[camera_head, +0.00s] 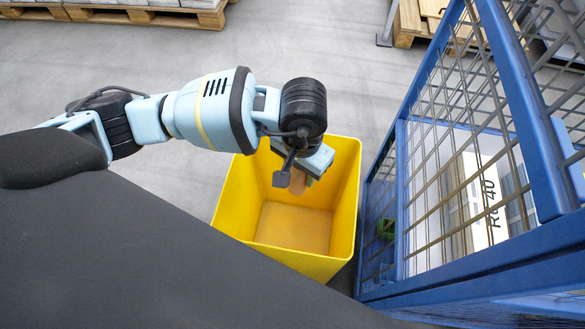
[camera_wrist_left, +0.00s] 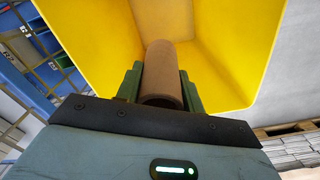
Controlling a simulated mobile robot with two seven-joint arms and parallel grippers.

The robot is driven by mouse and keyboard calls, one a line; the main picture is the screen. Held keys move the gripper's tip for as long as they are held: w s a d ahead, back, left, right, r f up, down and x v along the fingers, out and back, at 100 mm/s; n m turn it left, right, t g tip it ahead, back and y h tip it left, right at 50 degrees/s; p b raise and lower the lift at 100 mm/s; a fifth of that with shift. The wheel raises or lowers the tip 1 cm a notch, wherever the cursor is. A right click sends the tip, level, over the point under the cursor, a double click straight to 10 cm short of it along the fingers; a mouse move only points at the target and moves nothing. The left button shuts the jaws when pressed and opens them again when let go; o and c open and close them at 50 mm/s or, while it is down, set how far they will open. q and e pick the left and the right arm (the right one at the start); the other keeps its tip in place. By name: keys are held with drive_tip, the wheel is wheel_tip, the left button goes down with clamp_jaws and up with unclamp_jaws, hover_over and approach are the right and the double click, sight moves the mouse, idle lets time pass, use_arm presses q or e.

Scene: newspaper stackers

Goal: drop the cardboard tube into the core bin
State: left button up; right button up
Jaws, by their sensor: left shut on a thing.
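The yellow core bin (camera_head: 346,200) stands on the floor in the middle of the head view, open at the top. My left gripper (camera_head: 300,180) is over the bin's opening and points down into it. In the left wrist view the brown cardboard tube (camera_wrist_left: 162,75) sits between the two green fingers of my left gripper (camera_wrist_left: 160,85), which is shut on it. The tube extends away towards the bin's inside (camera_wrist_left: 205,50). My right gripper is not in view.
A blue mesh cage (camera_head: 400,200) stands close to the right of the bin, with a white roll or panel (camera_head: 480,190) behind its mesh. Pallets (camera_head: 205,16) lie at the back left and back right. Grey floor behind the bin is clear.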

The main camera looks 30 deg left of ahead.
use_arm(q)
drive_tip(key=o, duration=1)
drive_tip(key=shift+r+p, duration=0.65)
drive_tip(key=shift+r, duration=3.3)
drive_tip(key=shift+a, duration=0.1)
